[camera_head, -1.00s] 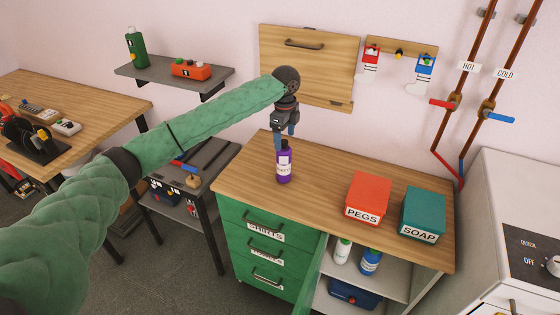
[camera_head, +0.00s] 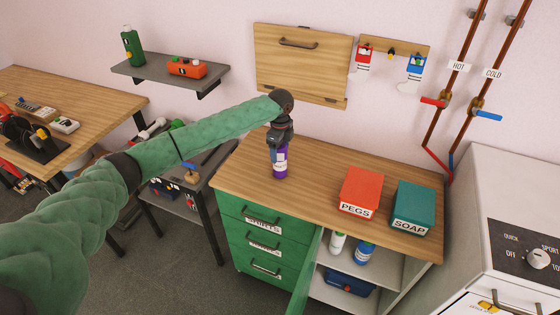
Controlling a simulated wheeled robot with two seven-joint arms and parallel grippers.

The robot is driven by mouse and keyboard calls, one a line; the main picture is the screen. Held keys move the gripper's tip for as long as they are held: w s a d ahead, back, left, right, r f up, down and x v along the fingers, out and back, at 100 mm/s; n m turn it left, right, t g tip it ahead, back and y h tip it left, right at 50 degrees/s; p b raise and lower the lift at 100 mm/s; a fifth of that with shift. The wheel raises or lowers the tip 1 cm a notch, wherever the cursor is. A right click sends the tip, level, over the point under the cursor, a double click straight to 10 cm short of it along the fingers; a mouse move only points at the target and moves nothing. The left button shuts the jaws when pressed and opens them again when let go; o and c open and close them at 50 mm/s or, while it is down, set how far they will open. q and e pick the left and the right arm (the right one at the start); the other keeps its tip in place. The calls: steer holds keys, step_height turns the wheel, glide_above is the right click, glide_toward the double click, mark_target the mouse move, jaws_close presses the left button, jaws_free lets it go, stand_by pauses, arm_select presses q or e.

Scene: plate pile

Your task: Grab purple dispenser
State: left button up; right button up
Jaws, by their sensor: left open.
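The purple dispenser (camera_head: 281,172) stands upright on the wooden top of the green cabinet, near its left part. It is a purple bottle with a white label. My left gripper (camera_head: 278,150) points down over it from above. Its open fingers are at the bottle's upper part, one on each side as far as I can tell; the cap is hidden by the gripper. Whether the fingers touch the bottle cannot be seen. My right gripper is not in view.
A red PEGS box (camera_head: 360,190) and a teal SOAP box (camera_head: 413,207) stand to the right on the wooden top (camera_head: 310,166). The cabinet door below is open, with bottles (camera_head: 365,253) inside. A wall shelf (camera_head: 160,72) is at the back left. The wooden top behind the boxes is clear.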

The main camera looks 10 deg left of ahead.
arm_select(q)
steer(key=shift+f, duration=0.1)
jaws_close()
stand_by(0.4)
